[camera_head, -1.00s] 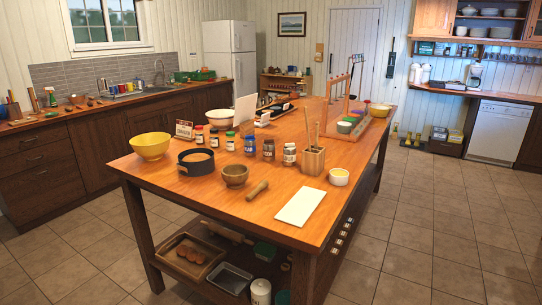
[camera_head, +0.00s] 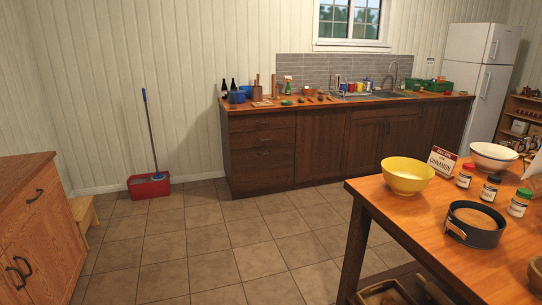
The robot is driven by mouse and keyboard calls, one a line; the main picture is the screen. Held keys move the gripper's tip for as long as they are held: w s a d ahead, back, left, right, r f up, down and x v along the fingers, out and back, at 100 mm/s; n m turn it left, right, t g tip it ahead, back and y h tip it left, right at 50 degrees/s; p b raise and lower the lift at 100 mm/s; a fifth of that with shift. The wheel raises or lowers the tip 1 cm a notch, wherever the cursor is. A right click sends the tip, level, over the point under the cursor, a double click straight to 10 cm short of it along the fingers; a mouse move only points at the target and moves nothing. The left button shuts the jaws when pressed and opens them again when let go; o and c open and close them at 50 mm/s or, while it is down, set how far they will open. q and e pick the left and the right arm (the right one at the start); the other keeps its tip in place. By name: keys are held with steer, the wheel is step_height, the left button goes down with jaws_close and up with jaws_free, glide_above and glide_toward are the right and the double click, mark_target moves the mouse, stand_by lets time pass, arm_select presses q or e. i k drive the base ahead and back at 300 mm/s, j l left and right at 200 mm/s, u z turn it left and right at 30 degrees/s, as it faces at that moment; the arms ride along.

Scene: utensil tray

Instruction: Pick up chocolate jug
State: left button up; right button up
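I cannot make out a chocolate jug for certain in this view. Jars with coloured lids stand on the wooden island table (camera_head: 418,222) at the right: a red-lidded jar (camera_head: 465,176), a dark-lidded jar (camera_head: 489,187) and a green-lidded jar (camera_head: 519,203). Their labels are too small to read. A sign (camera_head: 441,161) behind the yellow bowl (camera_head: 407,175) seems to read "cinnamon". Neither of my grippers is in view.
A dark round pan (camera_head: 474,224) and a white bowl (camera_head: 493,156) are on the island. A counter (camera_head: 262,155) runs along the back wall. A wooden cabinet (camera_head: 40,225) is at the left edge. Tiled floor between is clear.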

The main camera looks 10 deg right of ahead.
mark_target(516, 143)
steer(key=i+u, duration=0.2)
steer(key=i, duration=1.55)
steer(key=i+z, duration=0.25)
steer(key=i, duration=0.3)
steer(key=i+z, duration=0.25)
steer(key=i, duration=0.3)
steer(key=i+j+z, duration=0.1)
steer(key=i+z, duration=0.2)
steer(key=i, duration=0.2)
steer(key=i+j+z, duration=0.25)
steer(key=i, duration=0.3)
steer(key=i+l+z, duration=0.3)
steer(key=i+z, duration=1.15)
steer(key=i+j+z, duration=0.45)
steer(key=i+l, duration=0.05)
steer(key=i, duration=0.05)
